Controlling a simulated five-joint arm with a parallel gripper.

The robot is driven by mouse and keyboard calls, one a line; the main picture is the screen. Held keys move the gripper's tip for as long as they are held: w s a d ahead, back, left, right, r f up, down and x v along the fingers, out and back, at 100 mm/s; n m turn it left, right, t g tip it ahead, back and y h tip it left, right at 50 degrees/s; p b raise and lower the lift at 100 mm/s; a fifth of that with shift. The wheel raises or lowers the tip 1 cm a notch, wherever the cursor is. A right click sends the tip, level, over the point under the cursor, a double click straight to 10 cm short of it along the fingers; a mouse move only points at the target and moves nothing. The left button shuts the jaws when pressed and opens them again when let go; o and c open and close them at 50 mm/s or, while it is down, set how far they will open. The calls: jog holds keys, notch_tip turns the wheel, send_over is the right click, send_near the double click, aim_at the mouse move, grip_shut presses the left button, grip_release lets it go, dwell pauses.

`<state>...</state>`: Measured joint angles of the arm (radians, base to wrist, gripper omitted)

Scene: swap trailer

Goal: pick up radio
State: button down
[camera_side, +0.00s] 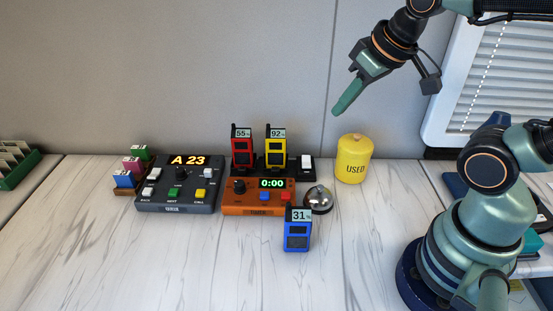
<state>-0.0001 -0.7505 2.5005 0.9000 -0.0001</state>
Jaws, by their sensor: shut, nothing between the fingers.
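Three radios stand on the white table. A red radio (242,149) showing 55 and a yellow radio (275,150) showing 92 stand upright in a black holder behind the orange box. A blue radio (297,234) showing 31 stands upright in front of that box, nearer the camera. My gripper (346,101) is shut and empty. It hangs high, above and left of the yellow canister, well apart from all the radios.
The orange timer box (258,208) reads 0:00. A silver bell (318,199) sits close behind the blue radio. A dark button box (178,193) reads A 23. The table's front left is clear.

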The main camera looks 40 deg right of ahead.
dwell(0.3)
grip_release()
jog(key=m+g, duration=0.6)
jog(key=m, duration=0.3)
send_over(276, 130)
notch_tip(276, 130, down, 8)
jog(key=shift+r, duration=0.25)
jog(key=shift+f, duration=0.6)
notch_tip(276, 130, down, 6)
jog(key=shift+r, duration=0.1)
jog(key=shift+s+a+f, duration=0.1)
jog(key=shift+f, duration=1.3)
jog(key=shift+s+a+f, duration=0.1)
jog(key=shift+f, duration=1.25)
